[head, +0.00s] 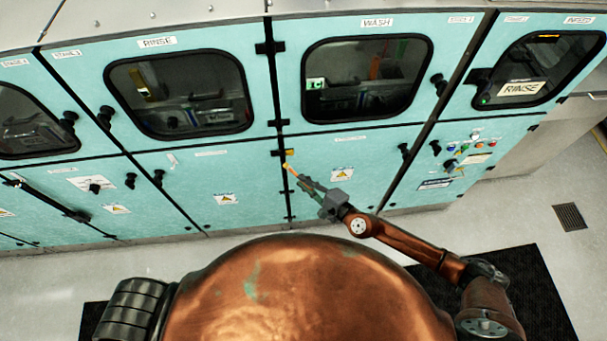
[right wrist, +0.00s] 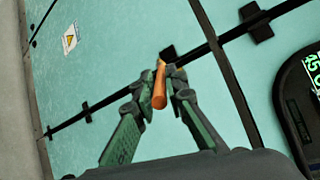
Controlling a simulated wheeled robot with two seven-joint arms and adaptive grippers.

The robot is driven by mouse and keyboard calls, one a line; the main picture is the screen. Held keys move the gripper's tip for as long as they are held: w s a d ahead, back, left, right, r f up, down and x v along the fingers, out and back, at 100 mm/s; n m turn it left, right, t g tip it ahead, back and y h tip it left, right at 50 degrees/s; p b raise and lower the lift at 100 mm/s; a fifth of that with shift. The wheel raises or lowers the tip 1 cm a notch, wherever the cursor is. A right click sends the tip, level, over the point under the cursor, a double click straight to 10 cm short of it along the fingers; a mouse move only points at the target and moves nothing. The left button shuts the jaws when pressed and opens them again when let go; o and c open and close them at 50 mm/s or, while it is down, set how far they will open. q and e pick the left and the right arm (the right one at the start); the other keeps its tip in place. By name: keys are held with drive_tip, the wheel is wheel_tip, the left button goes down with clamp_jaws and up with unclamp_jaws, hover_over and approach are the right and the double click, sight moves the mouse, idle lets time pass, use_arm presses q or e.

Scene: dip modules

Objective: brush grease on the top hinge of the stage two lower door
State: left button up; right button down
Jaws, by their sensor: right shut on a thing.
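The hinge seam between two teal lower doors runs down the middle of the head view. A dark top hinge (head: 283,152) sits on it, just below the upper doors; it also shows in the right wrist view (right wrist: 168,52). The lower door labels are too small to read. My right gripper (head: 304,182) is shut on an orange-handled tool (head: 291,170), presumably the brush, also between the fingers in the right wrist view (right wrist: 160,85). The tool points towards the top hinge; its far end is hidden, and I cannot tell whether it touches. My left gripper is not in view.
Upper doors with windows carry RINSE (head: 157,42) and WASH (head: 377,22) signs. Black knobs (head: 404,151) stick out from the doors. A button panel (head: 462,158) is at right. Grey floor with a drain grate (head: 570,216) lies open at right.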

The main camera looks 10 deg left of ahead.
drive_tip(key=shift+s+d, duration=0.1)
drive_tip(key=shift+s, duration=0.35)
drive_tip(key=s, duration=0.1)
drive_tip(key=s+d+p, duration=0.1)
drive_tip(key=s, duration=0.1)
idle(0.3)
drive_tip(key=shift+w+a, duration=0.1)
idle(0.5)
drive_tip(key=shift+w+a+f+b, duration=0.3)
drive_tip(key=shift+w+b, duration=0.2)
drive_tip(key=shift+w, duration=0.4)
drive_tip(key=shift+w+a+f+b, duration=0.2)
drive_tip(key=shift+w+b, duration=0.35)
drive_tip(key=shift+w, duration=0.4)
drive_tip(key=shift+w+a+f+b, duration=0.2)
drive_tip(key=shift+w+a+b, duration=0.25)
drive_tip(key=shift+w, duration=0.45)
drive_tip(key=shift+w+b, duration=0.3)
drive_tip(key=shift+w, duration=0.25)
drive_tip(key=shift+w+a+b, duration=0.3)
drive_tip(key=shift+w+b, duration=0.15)
drive_tip(key=shift+w, duration=0.5)
